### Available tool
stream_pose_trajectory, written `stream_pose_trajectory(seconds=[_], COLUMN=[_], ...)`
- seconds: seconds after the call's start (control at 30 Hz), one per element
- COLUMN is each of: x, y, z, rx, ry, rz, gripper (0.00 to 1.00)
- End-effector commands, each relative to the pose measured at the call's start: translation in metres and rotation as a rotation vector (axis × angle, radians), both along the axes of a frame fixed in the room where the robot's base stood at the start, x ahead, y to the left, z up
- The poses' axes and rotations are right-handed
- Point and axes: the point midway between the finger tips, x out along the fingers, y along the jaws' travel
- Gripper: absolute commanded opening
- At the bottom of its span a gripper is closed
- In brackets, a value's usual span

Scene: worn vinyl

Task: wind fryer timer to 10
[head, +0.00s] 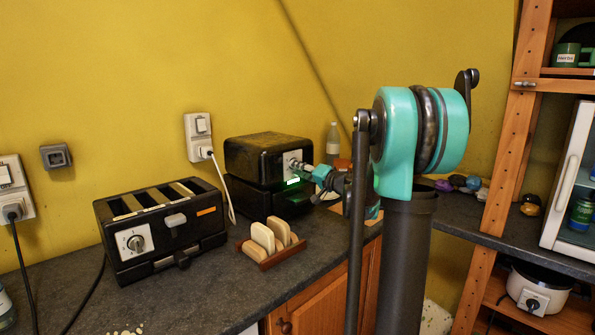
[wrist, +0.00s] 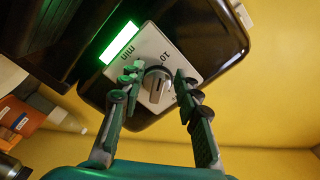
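The fryer (head: 268,158) is a black box at the back of the counter, with a lit green display (wrist: 120,43) and a pale dial plate. Its round grey timer knob (wrist: 157,87) shows in the wrist view, with "10" and "min" printed on the plate. Which mark the knob points to is not clear. My gripper (wrist: 158,80) is open, with its green and dark fingertips on either side of the knob. A gap shows between knob and right finger; contact on the left cannot be told. In the head view my gripper (head: 312,172) is at the fryer's front.
A black toaster (head: 160,255) with its own dial stands left of the fryer. A wooden rack of bread slices (head: 270,262) sits in front. A clear bottle (head: 332,140) stands behind my gripper. Wooden shelves (head: 510,130) rise at the right.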

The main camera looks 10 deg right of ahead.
Motion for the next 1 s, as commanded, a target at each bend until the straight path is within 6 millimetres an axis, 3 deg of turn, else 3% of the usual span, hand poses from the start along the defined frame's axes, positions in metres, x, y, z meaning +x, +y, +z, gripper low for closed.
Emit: stream_pose_trajectory(seconds=[0.5,0.7,1.0], x=[-0.075,-0.090,-0.092], y=[-0.056,-0.066,-0.068], z=[0.000,0.000,0.000], rx=[0.000,0.000,0.000], ry=[0.000,0.000,0.000], rz=[-0.004,-0.002,-0.001], gripper=[0.33,0.33,0.33])
